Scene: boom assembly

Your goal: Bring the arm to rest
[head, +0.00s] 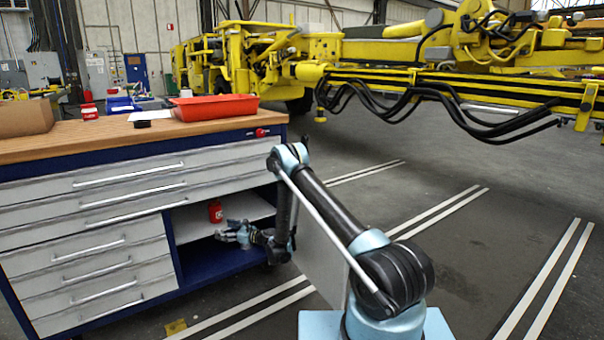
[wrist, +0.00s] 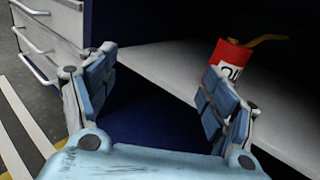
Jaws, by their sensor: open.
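My arm reaches down to the open compartment at the right end of the workbench cabinet. My gripper (head: 228,233) is in front of that opening, with its fingers pointing left in the head view. In the wrist view my gripper (wrist: 160,92) has its two blue-padded fingers spread apart, with nothing between them. A red oil can (head: 215,211) stands on the grey shelf (head: 196,222) inside the compartment. In the wrist view the red can (wrist: 232,56) shows its yellow spout and sits behind the right finger, which hides part of it. I cannot tell whether they touch.
The workbench top (head: 70,138) holds a red tray (head: 214,107), a brown box (head: 24,117) and small items. Cabinet drawers (head: 95,243) with handles lie left of the compartment. A yellow boom machine (head: 400,55) stands behind. The floor on the right is clear.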

